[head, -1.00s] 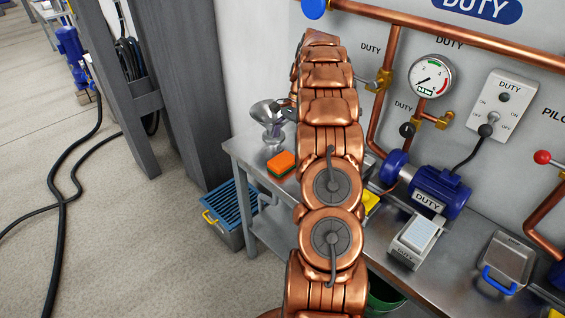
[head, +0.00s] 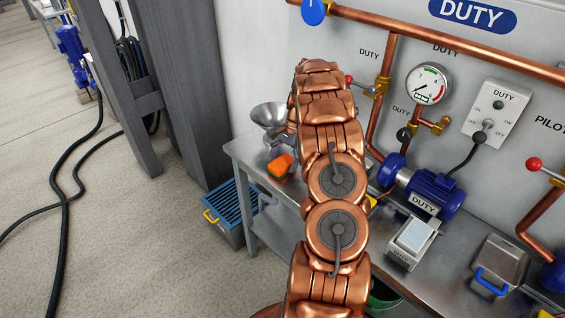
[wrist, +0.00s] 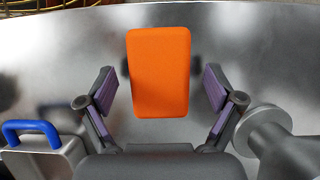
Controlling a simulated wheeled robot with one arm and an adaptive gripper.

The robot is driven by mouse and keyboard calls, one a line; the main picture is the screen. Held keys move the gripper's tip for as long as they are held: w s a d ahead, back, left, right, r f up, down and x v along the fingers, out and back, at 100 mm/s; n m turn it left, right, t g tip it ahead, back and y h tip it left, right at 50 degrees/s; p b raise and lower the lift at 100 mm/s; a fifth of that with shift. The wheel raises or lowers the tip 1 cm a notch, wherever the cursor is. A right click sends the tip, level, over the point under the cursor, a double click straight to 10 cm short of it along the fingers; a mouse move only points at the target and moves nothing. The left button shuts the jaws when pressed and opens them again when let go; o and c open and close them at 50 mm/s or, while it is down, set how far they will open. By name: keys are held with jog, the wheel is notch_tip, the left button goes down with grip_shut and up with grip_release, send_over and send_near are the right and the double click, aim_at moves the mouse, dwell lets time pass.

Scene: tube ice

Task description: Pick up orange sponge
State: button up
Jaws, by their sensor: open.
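The orange sponge (head: 279,169) lies on the metal bench near its left end in the head view. In the wrist view the sponge (wrist: 159,72) lies lengthwise between the two fingers, with clear gaps on both sides. My gripper (wrist: 159,88) is open, with purple finger pads facing the sponge's long sides. In the head view my gripper (head: 284,152) is over the sponge and partly hidden behind my copper arm. The height of the fingertips above the bench is hard to tell.
A metal funnel (head: 269,115) stands close behind the sponge. In the wrist view a grey round object (wrist: 270,138) is right of the gripper and a blue-handled metal box (wrist: 45,150) is left. A blue motor (head: 430,193) stands farther right.

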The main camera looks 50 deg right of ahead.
jog(key=shift+a+f, duration=0.1)
jog(key=shift+f, duration=0.25)
jog(key=shift+f+b, duration=0.25)
jog(key=shift+b, duration=0.05)
jog(key=shift+c, duration=0.2)
dwell(0.3)
jog(key=c, duration=1)
jog(key=shift+r, duration=0.2)
jog(key=shift+c, duration=0.2)
